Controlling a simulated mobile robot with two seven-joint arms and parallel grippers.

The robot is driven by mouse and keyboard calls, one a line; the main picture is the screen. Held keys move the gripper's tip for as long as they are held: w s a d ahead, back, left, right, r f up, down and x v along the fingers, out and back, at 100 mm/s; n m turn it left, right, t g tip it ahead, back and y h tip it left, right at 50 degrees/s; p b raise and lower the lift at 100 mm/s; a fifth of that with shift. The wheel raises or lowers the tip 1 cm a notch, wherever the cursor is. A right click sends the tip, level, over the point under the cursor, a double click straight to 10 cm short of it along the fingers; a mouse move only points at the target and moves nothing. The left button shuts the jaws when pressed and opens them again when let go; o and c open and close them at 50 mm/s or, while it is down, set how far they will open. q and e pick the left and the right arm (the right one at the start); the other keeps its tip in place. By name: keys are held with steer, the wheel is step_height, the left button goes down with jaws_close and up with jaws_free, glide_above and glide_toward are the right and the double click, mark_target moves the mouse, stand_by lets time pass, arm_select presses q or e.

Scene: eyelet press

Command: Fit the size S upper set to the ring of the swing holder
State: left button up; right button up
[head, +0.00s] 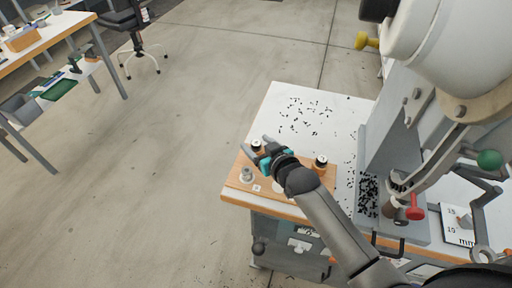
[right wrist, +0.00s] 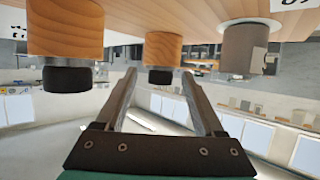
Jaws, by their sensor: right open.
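A wooden block (head: 233,186) on the table's near left corner holds the press pieces. One wooden post with a black top (head: 256,144) stands at its far left edge; it also shows in the right wrist view (right wrist: 163,48). Another black-topped post (head: 321,161) is further right. A grey metal piece (head: 246,174) sits at the left. My right gripper (head: 256,146) is open and empty, its fingertips near the far-left post, which appears between them in the right wrist view. I cannot read the size marks. The swing holder's ring is not clear. My left gripper is not in view.
The grey press (head: 395,145) stands right of the block, with a red knob (head: 415,212) and a green ball handle (head: 489,159). Small black bits are scattered over the white tabletop (head: 290,98). A chair (head: 133,25) and another bench are far left. Open floor lies left.

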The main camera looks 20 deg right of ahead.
steer(key=shift+w+a+f, duration=0.1)
steer(key=shift+w+f, duration=0.1)
steer(key=shift+w, duration=0.2)
jaws_close()
stand_by(0.4)
